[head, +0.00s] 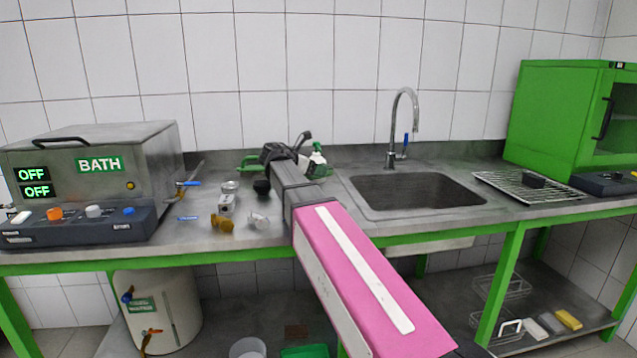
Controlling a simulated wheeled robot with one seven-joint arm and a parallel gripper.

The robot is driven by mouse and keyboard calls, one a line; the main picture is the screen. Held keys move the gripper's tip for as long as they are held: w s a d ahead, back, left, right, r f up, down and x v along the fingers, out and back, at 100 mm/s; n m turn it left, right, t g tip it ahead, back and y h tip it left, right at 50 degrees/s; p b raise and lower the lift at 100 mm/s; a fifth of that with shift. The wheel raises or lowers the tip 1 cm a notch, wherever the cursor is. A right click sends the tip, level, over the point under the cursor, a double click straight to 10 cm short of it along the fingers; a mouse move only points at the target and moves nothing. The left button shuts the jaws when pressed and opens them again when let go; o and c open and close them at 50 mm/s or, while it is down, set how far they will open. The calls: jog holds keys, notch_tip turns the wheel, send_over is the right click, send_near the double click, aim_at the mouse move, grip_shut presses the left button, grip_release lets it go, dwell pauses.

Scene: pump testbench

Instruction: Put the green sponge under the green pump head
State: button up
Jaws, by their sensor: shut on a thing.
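My arm reaches across the counter from the front, and my gripper (281,152) is a dark shape at its far end, by the back wall. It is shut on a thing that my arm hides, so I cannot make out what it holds. Green parts (248,164) show just left of my gripper; I cannot tell whether they are the green pump head or something else. A small white and green bottle-like item (317,158) shows just right of it. I cannot pick out the green sponge with certainty.
A metal bath (90,185) stands at left, with small brass and glass items (222,222) beside it. A sink (415,190) with a tap (400,125), a wire rack (525,187) and a green oven (560,120) are at right. Yellow (568,319) and grey (551,324) blocks lie on the lower shelf.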

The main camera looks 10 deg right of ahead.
jog(key=w+d+f, duration=0.1)
jog(key=w+f, duration=0.1)
jog(key=w, duration=0.1)
jog(key=shift+d, duration=0.35)
jog(key=shift+s+f, duration=0.1)
jog(key=shift+f, duration=1.9)
jog(key=shift+f, duration=0.15)
jog(key=o, duration=0.6)
jog(key=shift+r, duration=0.2)
jog(key=v, duration=1.2)
